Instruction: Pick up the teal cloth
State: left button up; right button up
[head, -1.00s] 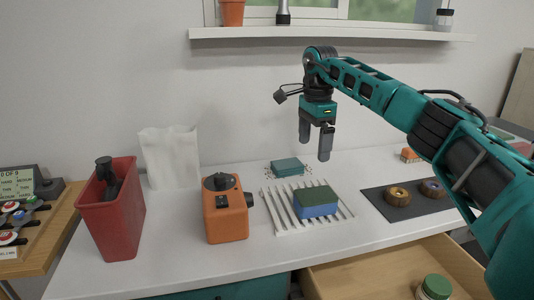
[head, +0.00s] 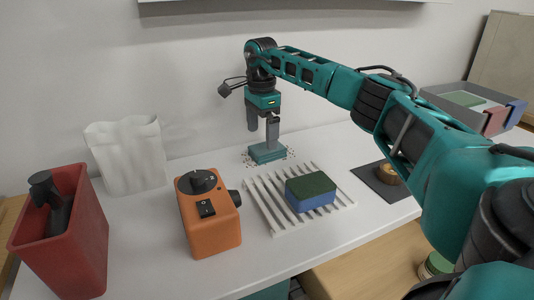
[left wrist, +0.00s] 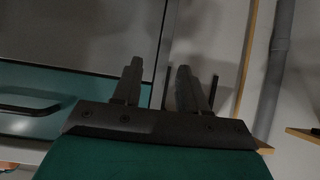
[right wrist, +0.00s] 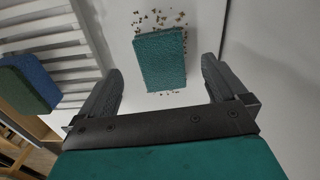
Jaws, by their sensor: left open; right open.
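The teal cloth (head: 267,152) is a small folded block lying flat on the white counter, with brown crumbs scattered around it. My right gripper (head: 262,136) points down just above the cloth in the head view; it is open and empty. In the right wrist view the cloth (right wrist: 160,59) lies ahead of and between the open fingers (right wrist: 162,85), apart from both of them. My left gripper (left wrist: 155,82) is open and empty in the left wrist view, away from the counter top; it is not in the head view.
A white slatted rack (head: 265,204) holds a green-and-blue sponge (head: 311,191) in front of the cloth. An orange box with a dial (head: 211,222), a red bin (head: 85,245) and a white paper bag (head: 127,158) stand to the left. A dark mat (head: 372,181) lies to the right.

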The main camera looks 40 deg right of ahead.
aim_at(261, 149)
jog(key=f, duration=0.5)
jog(key=shift+a+f+b, duration=0.2)
jog(key=shift+b, duration=0.2)
jog(key=shift+r, duration=0.1)
jog(key=c, duration=1.1)
